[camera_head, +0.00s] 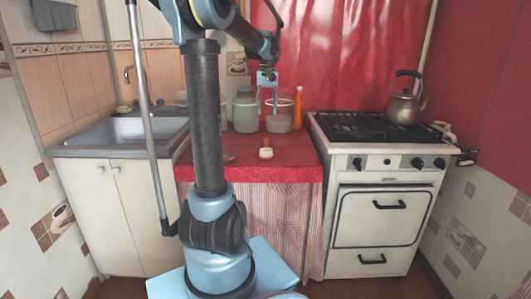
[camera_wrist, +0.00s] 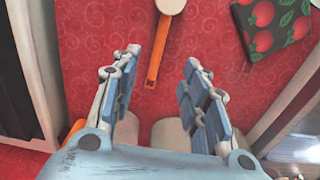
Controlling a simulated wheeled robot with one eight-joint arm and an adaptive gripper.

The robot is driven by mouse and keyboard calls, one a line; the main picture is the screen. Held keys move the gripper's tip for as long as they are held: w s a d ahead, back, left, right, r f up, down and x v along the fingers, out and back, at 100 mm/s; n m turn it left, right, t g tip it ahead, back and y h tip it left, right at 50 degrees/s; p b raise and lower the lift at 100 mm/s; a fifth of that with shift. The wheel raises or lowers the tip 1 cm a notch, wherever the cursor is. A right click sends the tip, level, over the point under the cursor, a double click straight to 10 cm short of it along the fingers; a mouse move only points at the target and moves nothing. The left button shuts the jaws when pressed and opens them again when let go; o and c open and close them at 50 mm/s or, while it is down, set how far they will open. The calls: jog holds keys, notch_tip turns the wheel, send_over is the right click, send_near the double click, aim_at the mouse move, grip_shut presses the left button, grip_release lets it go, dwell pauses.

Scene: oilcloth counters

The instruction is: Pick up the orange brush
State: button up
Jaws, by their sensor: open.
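The orange brush lies flat on the red counter. In the wrist view its orange handle (camera_wrist: 160,52) runs down between my open fingers, and its pale round head is at the top edge. In the head view its pale head (camera_head: 265,153) shows near the counter's front edge; the handle is hard to make out there. My gripper (camera_wrist: 161,60) is open and empty, pointing down above the counter. In the head view my gripper (camera_head: 267,98) hangs in front of the jars, higher than the brush. The handle appears below the fingers, not touched by them.
Jars (camera_head: 246,113) and an orange bottle (camera_head: 298,107) stand at the counter's back, close to my fingers. A dark cloth with red fruit (camera_wrist: 272,25) lies beside the brush. The sink (camera_head: 125,130) is left; the stove (camera_head: 385,160) with a kettle (camera_head: 403,108) is right.

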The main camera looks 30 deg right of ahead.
send_over(266, 145)
jog(key=f, duration=0.8)
jog(key=s+f, duration=0.1)
jog(key=f, duration=0.3)
jog(key=shift+a, duration=0.1)
jog(key=f, duration=0.3)
jog(key=shift+w+f, duration=0.35)
jog(key=shift+f, duration=0.8)
grip_shut()
